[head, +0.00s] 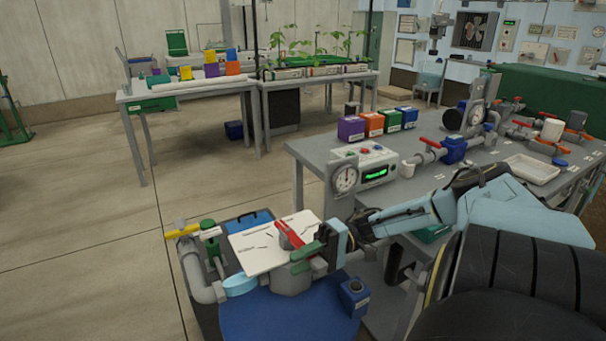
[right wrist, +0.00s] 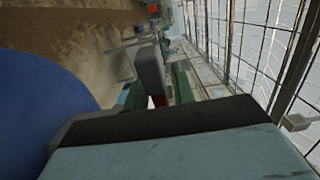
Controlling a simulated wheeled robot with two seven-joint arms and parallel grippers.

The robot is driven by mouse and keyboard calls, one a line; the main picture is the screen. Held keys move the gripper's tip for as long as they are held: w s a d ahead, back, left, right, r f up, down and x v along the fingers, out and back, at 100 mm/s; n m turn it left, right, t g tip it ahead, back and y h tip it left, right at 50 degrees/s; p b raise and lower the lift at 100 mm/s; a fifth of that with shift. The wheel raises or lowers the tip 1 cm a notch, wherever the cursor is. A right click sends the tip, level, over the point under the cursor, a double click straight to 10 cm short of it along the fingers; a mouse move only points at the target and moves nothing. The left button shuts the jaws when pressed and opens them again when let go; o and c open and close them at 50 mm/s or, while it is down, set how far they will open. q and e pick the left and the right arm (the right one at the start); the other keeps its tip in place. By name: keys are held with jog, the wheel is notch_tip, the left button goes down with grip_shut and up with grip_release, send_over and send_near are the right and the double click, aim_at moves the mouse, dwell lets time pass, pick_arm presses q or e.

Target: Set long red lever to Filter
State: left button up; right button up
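The long red lever (head: 289,234) sits on a grey hub over a white label plate (head: 262,248) at lower middle in the head view. The plate carries several small black texts and marks, too small to read. My right gripper (head: 310,257) reaches in from the right, its green fingers at the lever's near end. In the right wrist view the two green fingers (right wrist: 157,95) stand apart. Whether the fingers press on the lever is not clear. My left gripper is not in view.
A grey pipe with a yellow handle (head: 183,231) and a green valve (head: 211,240) stand left of the plate. A blue box (head: 353,296) is close on the right. A grey bench (head: 432,187) with a gauge, coloured boxes and valves stands behind. Open floor lies to the left.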

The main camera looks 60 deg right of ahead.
jog(key=shift+o, duration=0.5)
jog(key=shift+d, duration=0.1)
